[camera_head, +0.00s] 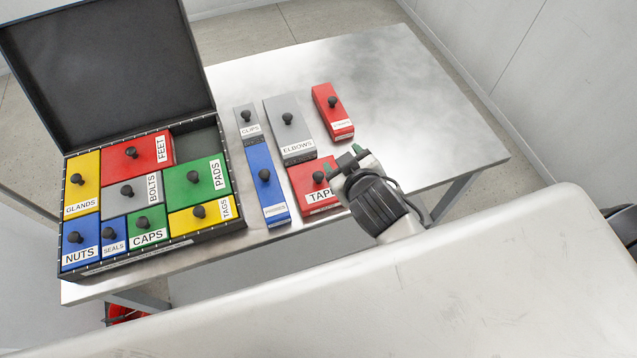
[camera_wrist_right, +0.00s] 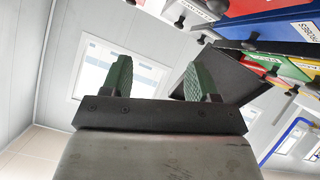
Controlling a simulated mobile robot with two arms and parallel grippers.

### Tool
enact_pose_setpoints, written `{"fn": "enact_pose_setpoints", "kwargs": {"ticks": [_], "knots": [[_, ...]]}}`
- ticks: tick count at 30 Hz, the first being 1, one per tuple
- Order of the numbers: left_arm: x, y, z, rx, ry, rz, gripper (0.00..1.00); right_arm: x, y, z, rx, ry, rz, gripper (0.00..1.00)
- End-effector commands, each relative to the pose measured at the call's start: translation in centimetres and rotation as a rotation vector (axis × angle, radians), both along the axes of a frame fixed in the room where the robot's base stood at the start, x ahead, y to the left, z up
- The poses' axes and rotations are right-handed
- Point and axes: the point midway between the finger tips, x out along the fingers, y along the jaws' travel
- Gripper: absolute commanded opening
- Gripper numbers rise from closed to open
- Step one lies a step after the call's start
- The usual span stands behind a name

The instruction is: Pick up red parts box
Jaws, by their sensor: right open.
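Three red boxes with black knobs show in the head view. The red box labelled TAPE (camera_head: 304,174) lies on the table, partly covered by my right gripper. A narrower red box (camera_head: 325,96) lies farther back; its label is too small to read. The red FEET box (camera_head: 124,157) sits in the open case. My right gripper (camera_head: 344,162) is open, with green fingertips apart, beside and partly over the TAPE box's right end. In the right wrist view nothing shows between the fingertips (camera_wrist_right: 155,78). My left gripper is not in view.
A grey ELBOWS box (camera_head: 290,139), a grey CLIPS box (camera_head: 245,118) and a blue box (camera_head: 267,194) stand on the metal table (camera_head: 420,110). The open black case (camera_head: 190,243) has an empty slot (camera_head: 199,140) at its back right. The table's right side is clear.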

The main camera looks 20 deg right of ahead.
Motion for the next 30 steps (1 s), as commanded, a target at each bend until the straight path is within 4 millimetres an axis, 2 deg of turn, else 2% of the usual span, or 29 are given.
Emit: {"fn": "enact_pose_setpoints", "kwargs": {"ticks": [1, 3, 5, 6, 9, 11, 13, 15, 17, 19, 20, 22, 24, 27, 30], "knots": [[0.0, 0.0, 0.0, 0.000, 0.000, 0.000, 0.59, 2.3, 1.6, 4.5, -0.032, -0.195, 0.065, 0.60], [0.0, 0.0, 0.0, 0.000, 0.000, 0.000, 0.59, 4.1, 4.3, 10.0, -0.082, -0.455, 0.182, 0.60], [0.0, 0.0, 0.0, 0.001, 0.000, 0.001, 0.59, 4.7, 7.2, 14.0, -0.129, -0.659, 0.302, 0.60], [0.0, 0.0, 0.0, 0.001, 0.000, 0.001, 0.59, 4.5, 9.2, 16.1, -0.166, -0.787, 0.399, 0.60], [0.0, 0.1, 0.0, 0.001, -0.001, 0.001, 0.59, 3.0, 14.6, 19.6, -0.275, -1.063, 0.684, 0.60], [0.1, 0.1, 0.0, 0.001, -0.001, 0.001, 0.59, 1.5, 17.6, 20.0, -0.353, -1.189, 0.882, 0.60], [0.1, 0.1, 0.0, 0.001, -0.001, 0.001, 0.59, -0.4, 20.4, 19.1, -0.461, -1.290, 1.134, 0.60], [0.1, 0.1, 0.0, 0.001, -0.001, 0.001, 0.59, -1.9, 22.2, 16.7, -0.586, -1.333, 1.403, 0.60], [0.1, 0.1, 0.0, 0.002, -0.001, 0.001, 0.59, -2.7, 22.7, 13.8, -0.708, -1.317, 1.640, 0.60], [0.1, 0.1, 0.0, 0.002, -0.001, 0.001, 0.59, -2.8, 22.0, 10.0, -0.867, -1.228, 1.915, 0.60], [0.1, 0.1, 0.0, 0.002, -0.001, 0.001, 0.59, -2.7, 21.2, 8.4, -0.936, -1.164, 2.028, 0.60], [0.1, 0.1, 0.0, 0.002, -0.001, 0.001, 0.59, -1.5, 18.5, 4.9, -1.101, -0.965, 2.262, 0.60], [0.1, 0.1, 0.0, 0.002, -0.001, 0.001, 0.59, 0.1, 14.9, 2.4, -1.250, -0.717, 2.440, 0.60], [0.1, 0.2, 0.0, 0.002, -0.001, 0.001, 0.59, 2.4, 9.8, 0.8, -1.412, -0.358, 2.585, 0.60], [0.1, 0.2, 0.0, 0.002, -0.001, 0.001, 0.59, 4.0, 6.1, 0.4, -1.506, -0.083, 2.639, 0.60]]}}
